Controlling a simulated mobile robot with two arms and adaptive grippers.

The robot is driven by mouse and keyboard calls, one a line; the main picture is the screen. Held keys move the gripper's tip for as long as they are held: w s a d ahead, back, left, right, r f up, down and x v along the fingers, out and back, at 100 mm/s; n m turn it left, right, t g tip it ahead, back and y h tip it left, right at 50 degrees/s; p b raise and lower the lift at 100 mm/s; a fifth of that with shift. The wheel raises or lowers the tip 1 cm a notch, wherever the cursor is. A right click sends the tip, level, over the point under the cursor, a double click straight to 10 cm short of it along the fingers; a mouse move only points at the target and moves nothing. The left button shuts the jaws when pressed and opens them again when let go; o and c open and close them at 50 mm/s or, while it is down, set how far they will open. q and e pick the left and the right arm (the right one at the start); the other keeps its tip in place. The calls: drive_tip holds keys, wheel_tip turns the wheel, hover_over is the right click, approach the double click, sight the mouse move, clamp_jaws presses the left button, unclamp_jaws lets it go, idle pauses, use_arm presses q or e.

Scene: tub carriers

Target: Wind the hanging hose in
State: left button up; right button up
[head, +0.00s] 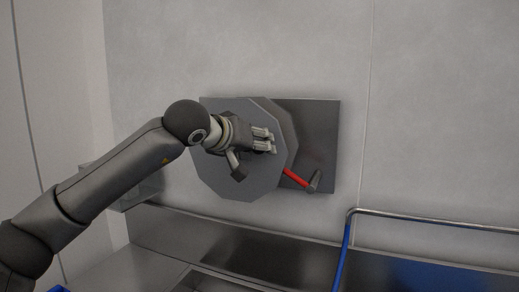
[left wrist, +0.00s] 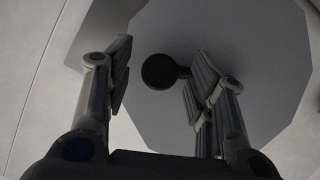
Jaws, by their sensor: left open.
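The grey reel with its many-sided front disc (head: 235,187) is mounted on a dark wall plate (head: 318,130). A short red length of hose (head: 296,178) with a grey end piece (head: 314,182) shows at the disc's lower right. My left gripper (head: 256,160) is open in front of the disc. In the left wrist view, a dark round knob (left wrist: 158,71) on a short stalk shows between the open fingers (left wrist: 160,58), with visible gaps to both. The disc (left wrist: 245,40) fills the background there. The gripper hides the knob in the head view.
A steel counter (head: 215,245) runs along the wall below the reel. A bent rail, metal on top (head: 430,221) and blue on its upright (head: 342,258), stands at the lower right. The wall right of the reel is bare.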

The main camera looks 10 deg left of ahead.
use_arm(q)
drive_tip(key=v, duration=0.9)
drive_tip(key=shift+s, duration=0.35)
drive_tip(key=shift+a, duration=0.15)
